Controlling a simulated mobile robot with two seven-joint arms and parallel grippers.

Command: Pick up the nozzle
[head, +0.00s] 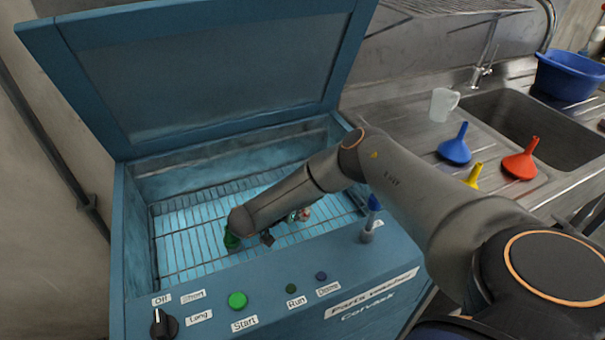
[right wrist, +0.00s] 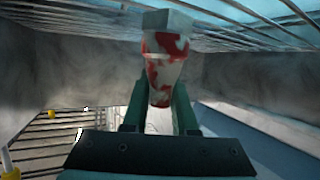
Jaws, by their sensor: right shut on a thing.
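The nozzle (right wrist: 165,70) shows in the right wrist view as a small piece with red and white blotches and a grey angular end. My right gripper (right wrist: 159,108) is shut on it, with one greenish finger on each side. In the head view the nozzle (head: 304,213) is a small red and pale spot over the wire rack inside the open parts washer (head: 175,225). My arm hides part of the gripper there. I cannot tell whether the nozzle touches the rack. My left gripper is not in view.
The washer's lid (head: 210,75) stands open behind the basin. A blue-topped brush-like item (head: 372,215) stands at the front rim. Funnels, a white jug (head: 443,104) and a sink lie to the right.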

